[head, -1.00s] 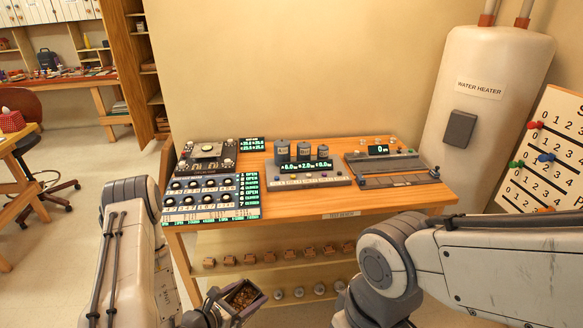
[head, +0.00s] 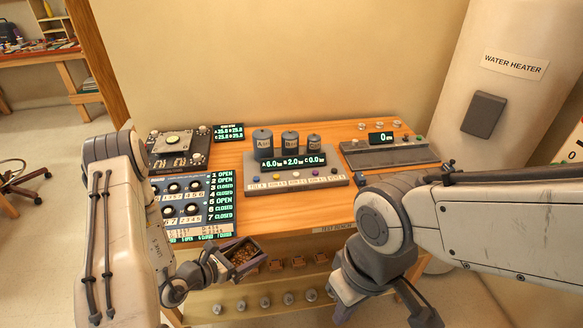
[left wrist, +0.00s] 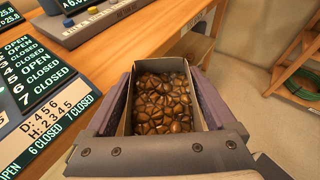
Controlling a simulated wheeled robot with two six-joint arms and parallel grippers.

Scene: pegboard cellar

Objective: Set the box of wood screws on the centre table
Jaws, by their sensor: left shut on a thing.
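A small open-topped box (head: 243,256) of brown pieces is held by my left gripper (head: 225,264), in front of the bench's front edge. In the left wrist view the box (left wrist: 124,108) is upright between the two jaws, full of shiny brown pieces; its label does not show. No table in view is identifiable as the centre table.
A wooden bench (head: 330,216) carries a switch panel (head: 190,205), a device with several cylinders (head: 290,140) and a grey rail device (head: 390,153). Its lower shelf holds small parts. A water heater (head: 505,100) stands right. Open floor (head: 60,180) lies left.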

